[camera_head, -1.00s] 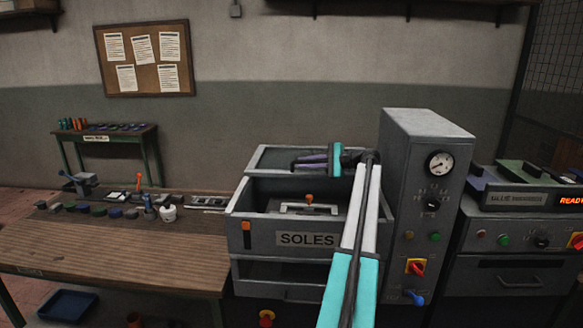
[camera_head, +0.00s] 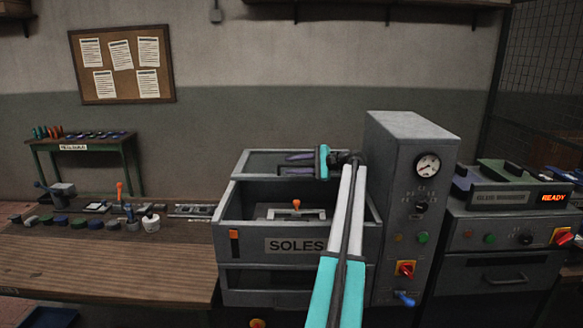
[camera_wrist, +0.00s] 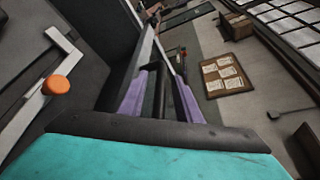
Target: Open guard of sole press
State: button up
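The sole press is a grey box with a front panel labelled SOLES (camera_head: 296,246), and an orange piece (camera_head: 234,243) at that panel's left. Its top shows an open well holding a pale metal frame with an orange knob (camera_head: 296,204), which also shows in the wrist view (camera_wrist: 62,86). A grey-rimmed panel (camera_head: 246,165) stands at the back of the well; I cannot tell which part is the guard. My gripper (camera_head: 290,163) is over the rear of the press, pointing left.
A tall grey control column (camera_head: 395,185) with a gauge stands close right of my arm. A wooden bench (camera_head: 100,265) with small tools lies left. The wall behind has a cork board (camera_head: 122,64).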

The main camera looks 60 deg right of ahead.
jog(key=shift+r, duration=0.2)
jog(key=shift+r+p, duration=0.9)
jog(key=shift+p, duration=0.2)
jog(key=shift+d+r+p, duration=0.1)
jog(key=shift+r+p, duration=0.6)
jog(key=shift+r, duration=0.05)
jog(key=s+a+r+b, duration=0.1)
jog(key=s+a+b, duration=0.4)
jog(key=s+a, duration=0.4)
jog(key=shift+s+a+r, duration=0.15)
jog(key=shift+s+a, duration=0.05)
jog(key=shift+a, duration=1.9)
